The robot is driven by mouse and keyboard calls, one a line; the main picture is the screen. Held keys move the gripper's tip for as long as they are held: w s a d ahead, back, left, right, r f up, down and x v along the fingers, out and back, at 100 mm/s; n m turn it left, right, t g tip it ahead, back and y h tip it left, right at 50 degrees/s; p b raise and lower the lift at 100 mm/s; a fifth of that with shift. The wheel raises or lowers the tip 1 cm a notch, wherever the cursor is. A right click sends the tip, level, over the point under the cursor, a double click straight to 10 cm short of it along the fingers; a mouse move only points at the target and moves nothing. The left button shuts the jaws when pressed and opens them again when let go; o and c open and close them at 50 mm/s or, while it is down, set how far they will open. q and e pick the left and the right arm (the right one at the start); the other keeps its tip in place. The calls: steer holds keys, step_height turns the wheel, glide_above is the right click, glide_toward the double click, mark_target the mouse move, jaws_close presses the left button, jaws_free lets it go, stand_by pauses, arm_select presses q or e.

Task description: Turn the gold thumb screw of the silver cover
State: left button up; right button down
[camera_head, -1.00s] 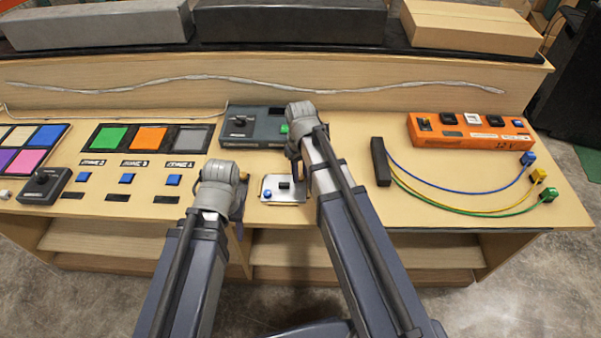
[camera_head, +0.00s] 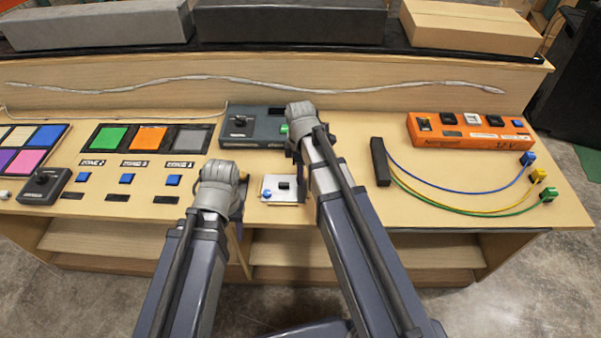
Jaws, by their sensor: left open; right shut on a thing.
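The silver cover (camera_head: 277,199) is a small plate on the table at centre, with a blue knob (camera_head: 266,193) and a black block (camera_head: 284,184) on it. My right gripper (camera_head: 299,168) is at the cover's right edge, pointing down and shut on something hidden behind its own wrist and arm. The gold thumb screw does not show apart from the gripper; it seems to be what the jaws hold. My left gripper (camera_head: 238,205) is open just left of the cover, apart from it, its fingers mostly hidden by its wrist.
A dark grey switch box (camera_head: 252,124) stands behind the cover. Coloured panels, blue buttons and a joystick box (camera_head: 43,186) lie left. Right are a black bar (camera_head: 380,162) with coloured cables and an orange box (camera_head: 470,131). The table between the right arm and bar is clear.

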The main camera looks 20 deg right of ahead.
steer(key=shift+s+n, duration=0.1)
steer(key=shift+n, duration=1.4)
steer(key=shift+a, duration=0.1)
steer(key=c, duration=0.6)
jaws_free()
step_height(320, 180, up, 8)
steer(key=p, duration=0.8)
steer(key=shift+f, duration=0.1)
